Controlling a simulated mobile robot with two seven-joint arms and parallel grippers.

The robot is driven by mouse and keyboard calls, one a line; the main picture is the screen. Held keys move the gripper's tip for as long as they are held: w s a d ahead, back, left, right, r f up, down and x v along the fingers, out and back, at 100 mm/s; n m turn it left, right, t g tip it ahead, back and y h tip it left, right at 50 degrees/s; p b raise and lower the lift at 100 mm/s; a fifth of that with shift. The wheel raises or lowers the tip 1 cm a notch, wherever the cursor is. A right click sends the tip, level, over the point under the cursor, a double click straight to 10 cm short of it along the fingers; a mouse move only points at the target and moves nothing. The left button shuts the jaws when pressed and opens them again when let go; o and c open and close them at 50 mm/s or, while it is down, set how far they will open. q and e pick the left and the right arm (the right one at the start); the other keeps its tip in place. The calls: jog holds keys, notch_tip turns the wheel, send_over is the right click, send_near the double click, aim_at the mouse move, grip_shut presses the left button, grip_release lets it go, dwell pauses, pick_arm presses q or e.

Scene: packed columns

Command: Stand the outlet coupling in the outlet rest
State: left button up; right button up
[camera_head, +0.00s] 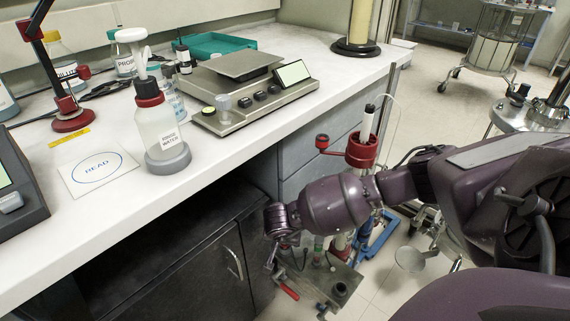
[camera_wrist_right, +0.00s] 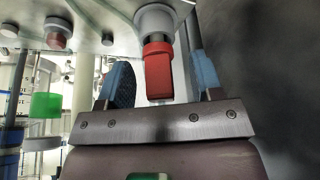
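My right arm comes in from the right in the head view and reaches down beside the bench front. Its gripper (camera_head: 275,262) is small there, near a metal plate (camera_head: 345,275) at the foot of a column stand. In the right wrist view the two blue-padded fingers of the right gripper (camera_wrist_right: 165,78) are apart. A red fitting (camera_wrist_right: 158,75) with a pale grey collar (camera_wrist_right: 156,20) stands between them, with gaps visible at both sides. It may be the outlet coupling; I cannot tell for certain. I cannot make out the outlet rest. My left gripper is not in view.
A red-topped column (camera_head: 361,150) stands beside the bench. The bench holds a rinse water bottle (camera_head: 157,130), a balance (camera_head: 250,95) and a "HEAD" card (camera_head: 98,169).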

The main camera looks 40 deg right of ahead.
dwell(0.3)
pick_arm(q)
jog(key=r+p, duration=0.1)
jog(key=p, duration=0.2)
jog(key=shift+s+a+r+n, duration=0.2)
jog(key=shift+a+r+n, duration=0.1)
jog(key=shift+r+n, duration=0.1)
pick_arm(e)
jog(key=v, duration=1)
jog(key=shift+r, duration=0.4)
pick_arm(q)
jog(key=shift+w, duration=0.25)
pick_arm(e)
jog(key=shift+s+a, duration=0.1)
